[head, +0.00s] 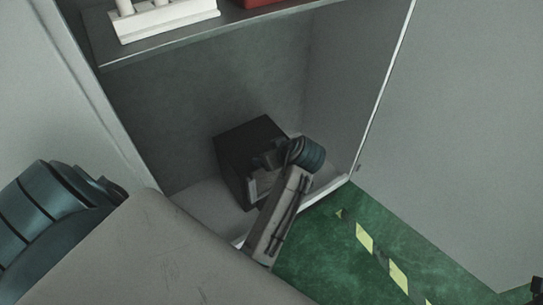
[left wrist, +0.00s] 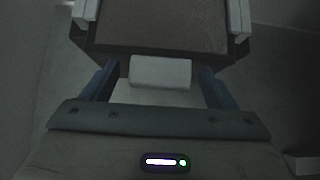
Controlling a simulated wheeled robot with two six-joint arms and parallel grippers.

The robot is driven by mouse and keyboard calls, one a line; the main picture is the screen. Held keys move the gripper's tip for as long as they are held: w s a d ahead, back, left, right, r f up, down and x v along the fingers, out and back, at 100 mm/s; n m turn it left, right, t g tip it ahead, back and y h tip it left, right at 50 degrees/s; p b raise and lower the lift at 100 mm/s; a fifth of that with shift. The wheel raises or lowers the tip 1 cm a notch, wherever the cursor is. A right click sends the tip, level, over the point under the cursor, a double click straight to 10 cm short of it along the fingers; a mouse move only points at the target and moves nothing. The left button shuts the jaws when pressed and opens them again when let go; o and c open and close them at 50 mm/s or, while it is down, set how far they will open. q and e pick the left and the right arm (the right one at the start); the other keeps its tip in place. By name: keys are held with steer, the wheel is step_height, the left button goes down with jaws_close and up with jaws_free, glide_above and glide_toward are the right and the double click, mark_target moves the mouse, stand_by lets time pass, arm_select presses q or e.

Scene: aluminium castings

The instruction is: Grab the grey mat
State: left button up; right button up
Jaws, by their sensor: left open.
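A dark box-like block (head: 243,140) stands on the pale floor of a cabinet compartment in the head view. My left gripper (head: 262,180) is at its near side and partly hides it. In the left wrist view my left gripper (left wrist: 161,18) is open, with one pale finger at each side of the dark block. A brownish-grey textured panel (left wrist: 160,25) with a dark rim shows between the fingers. I cannot tell whether this panel is the grey mat; no other mat is clear in either view. My right gripper is not in view.
A shelf (head: 150,50) above the compartment carries a white rack (head: 165,22) and a red object (head: 262,2). The cabinet side wall (head: 335,80) stands close on the right. The green floor (head: 335,250) with yellow dashes is clear.

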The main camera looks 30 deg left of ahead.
arm_select(q)
steer(key=c, duration=1.4)
steer(key=shift+r, duration=0.1)
